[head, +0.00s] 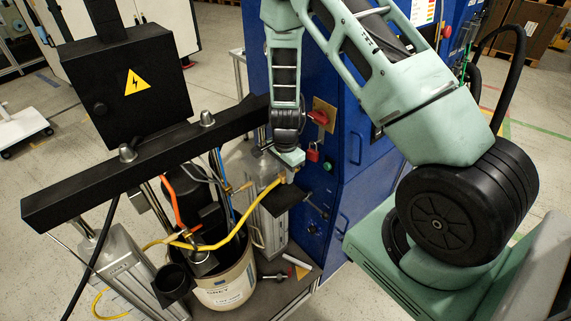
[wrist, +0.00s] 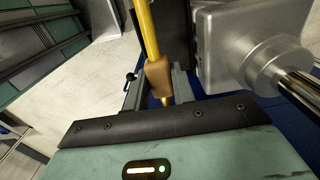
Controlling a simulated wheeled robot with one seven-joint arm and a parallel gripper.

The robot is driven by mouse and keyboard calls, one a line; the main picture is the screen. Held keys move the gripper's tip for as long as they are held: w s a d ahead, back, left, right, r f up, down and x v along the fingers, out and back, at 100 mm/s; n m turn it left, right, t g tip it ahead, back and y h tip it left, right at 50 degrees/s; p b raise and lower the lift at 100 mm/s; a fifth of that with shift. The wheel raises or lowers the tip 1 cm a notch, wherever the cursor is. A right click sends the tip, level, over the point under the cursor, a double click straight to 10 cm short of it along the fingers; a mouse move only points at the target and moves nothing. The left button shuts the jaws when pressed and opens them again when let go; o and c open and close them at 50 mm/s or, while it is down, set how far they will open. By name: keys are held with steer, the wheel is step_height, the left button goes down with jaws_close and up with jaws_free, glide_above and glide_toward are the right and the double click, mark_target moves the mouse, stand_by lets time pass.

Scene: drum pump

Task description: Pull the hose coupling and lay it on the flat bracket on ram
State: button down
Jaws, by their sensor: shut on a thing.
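My gripper (head: 290,175) hangs beside the ram at the right of the pump, its fingers pointing down. It is shut on the hose coupling, a tan-brown piece on the end of a yellow hose (head: 218,243). In the wrist view the coupling (wrist: 158,78) sits between the two grey fingers (wrist: 158,92). The flat bracket (head: 284,197) is a black plate on the silver ram (head: 271,222), close below the gripper in the head view. I cannot tell whether the coupling touches it. The wrist view shows a silver block with a rod (wrist: 240,48) just right of the fingers.
The open drum (head: 226,285) stands left of the bracket, with several hoses over it. A black crossbeam (head: 150,155) and electrical box (head: 126,85) rise at left. A blue cabinet (head: 345,190) with a red padlock stands close behind and right of my gripper.

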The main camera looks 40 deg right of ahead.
mark_target(285, 201)
steer(key=shift+f+b, duration=3.75)
steer(key=shift+f, duration=1.05)
steer(key=shift+a+f, duration=0.1)
steer(key=c, duration=1.1)
jaws_free()
steer(key=shift+s, duration=0.1)
